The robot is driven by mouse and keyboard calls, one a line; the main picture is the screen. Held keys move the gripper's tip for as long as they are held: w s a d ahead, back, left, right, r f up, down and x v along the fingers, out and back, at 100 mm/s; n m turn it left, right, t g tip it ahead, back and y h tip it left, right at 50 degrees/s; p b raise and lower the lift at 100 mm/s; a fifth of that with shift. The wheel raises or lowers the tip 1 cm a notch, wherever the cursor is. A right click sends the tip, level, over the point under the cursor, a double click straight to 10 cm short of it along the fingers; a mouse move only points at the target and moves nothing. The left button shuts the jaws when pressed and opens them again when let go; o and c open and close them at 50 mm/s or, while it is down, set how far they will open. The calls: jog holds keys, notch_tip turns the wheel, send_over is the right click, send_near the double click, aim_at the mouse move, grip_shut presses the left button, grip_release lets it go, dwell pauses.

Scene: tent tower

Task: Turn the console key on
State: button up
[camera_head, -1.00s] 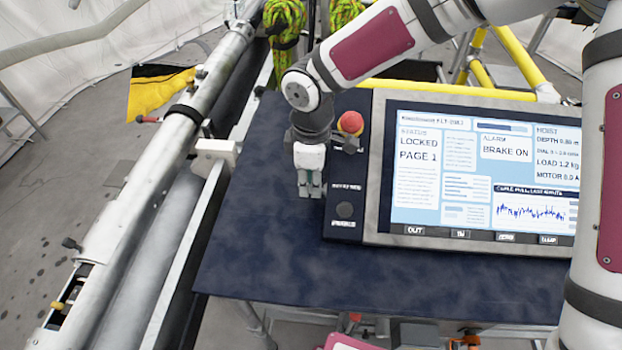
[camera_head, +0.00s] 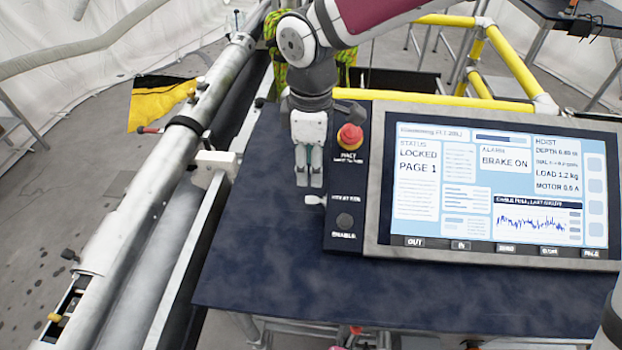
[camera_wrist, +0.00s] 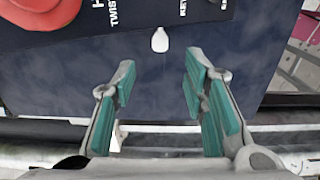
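The console key (camera_head: 316,200) is a small pale tab at the left edge of the dark control strip (camera_head: 343,210), just below my fingertips. In the wrist view the key (camera_wrist: 160,40) shows as a white rounded tab just beyond and between my fingertips. My gripper (camera_head: 309,184) points down beside the strip. In the wrist view my gripper (camera_wrist: 158,64) is open, with teal pads apart and nothing between them. The fingertips look apart from the key. How far the key is turned cannot be told.
A red emergency button (camera_head: 350,136) stands right beside my gripper, above the key. A dark enable button (camera_head: 344,221) is below it. The screen (camera_head: 490,190) reads LOCKED and BRAKE ON. The dark tabletop (camera_head: 270,270) is clear in front and left.

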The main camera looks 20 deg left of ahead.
jog(key=shift+r, duration=1.55)
jog(key=s+d+r+m+t+h, duration=0.1)
jog(key=d+r+m, duration=0.4)
jog(key=d, duration=0.6)
jog(key=s+d+r+m+t+h, duration=0.15)
jog(key=d+r+m, duration=0.35)
jog(key=d, duration=0.5)
jog(key=s+d+r+m+t+y, duration=0.2)
jog(key=s+d+r+m+t, duration=0.1)
jog(key=s+d+m, duration=0.7)
jog(key=shift+s+d+r+m, duration=0.4)
jog(key=shift+s+d+r, duration=0.1)
jog(key=shift+d, duration=1.1)
jog(key=shift+y, duration=0.25)
